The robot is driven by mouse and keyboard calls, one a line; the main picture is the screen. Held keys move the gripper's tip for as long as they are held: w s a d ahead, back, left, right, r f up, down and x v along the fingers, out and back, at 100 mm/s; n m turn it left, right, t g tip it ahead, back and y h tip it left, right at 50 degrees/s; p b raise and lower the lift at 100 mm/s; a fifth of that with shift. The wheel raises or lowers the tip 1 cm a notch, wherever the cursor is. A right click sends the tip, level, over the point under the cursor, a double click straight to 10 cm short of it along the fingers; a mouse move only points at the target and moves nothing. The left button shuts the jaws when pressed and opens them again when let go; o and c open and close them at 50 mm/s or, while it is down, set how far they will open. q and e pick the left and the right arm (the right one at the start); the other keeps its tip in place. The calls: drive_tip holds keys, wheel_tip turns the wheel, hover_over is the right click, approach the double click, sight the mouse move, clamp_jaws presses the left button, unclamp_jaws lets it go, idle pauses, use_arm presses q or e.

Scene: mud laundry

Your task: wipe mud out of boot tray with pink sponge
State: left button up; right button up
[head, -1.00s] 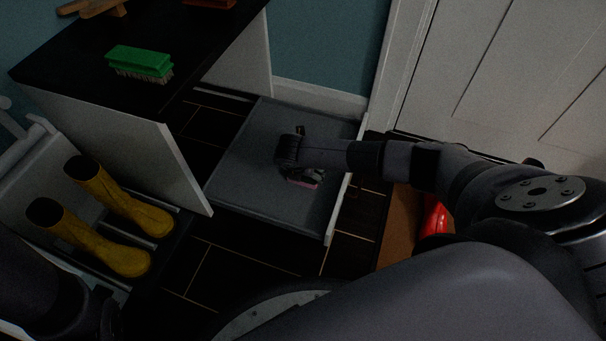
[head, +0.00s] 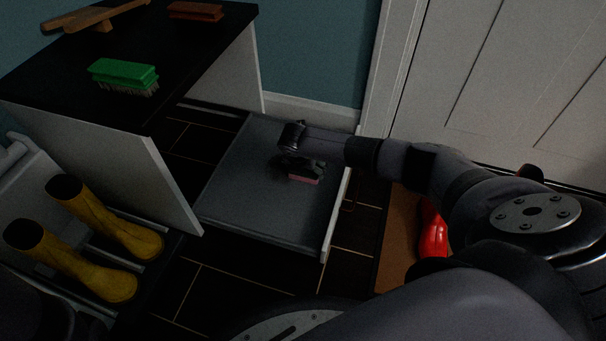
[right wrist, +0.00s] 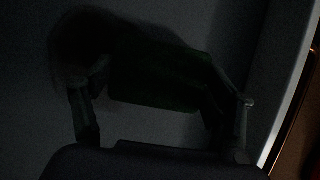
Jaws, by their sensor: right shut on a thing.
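My right gripper (head: 303,168) reaches in from the right, low over the right half of the tray, shut on the pink sponge (head: 306,180). The sponge's pink edge shows below the fingers. In the dim right wrist view, a dark green face of the sponge (right wrist: 155,88) sits between the fingers. A dark patch, perhaps mud (right wrist: 85,40), lies beside it on the tray. Whether the sponge touches the tray is unclear. My left gripper is not visible.
Yellow boots (head: 105,225) stand at the left. A green brush (head: 123,75) and a brown brush (head: 195,11) lie on the black countertop (head: 60,85). A red item (head: 432,228) lies on a brown mat (head: 395,245) at right. The tray's raised rim borders its right side.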

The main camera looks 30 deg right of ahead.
drive_tip(key=shift+w+d+b, duration=0.9)
drive_tip(key=shift+w+d, duration=0.15)
drive_tip(key=shift+d, duration=0.15)
drive_tip(key=shift+w+d, duration=0.3)
drive_tip(key=shift+f, duration=0.1)
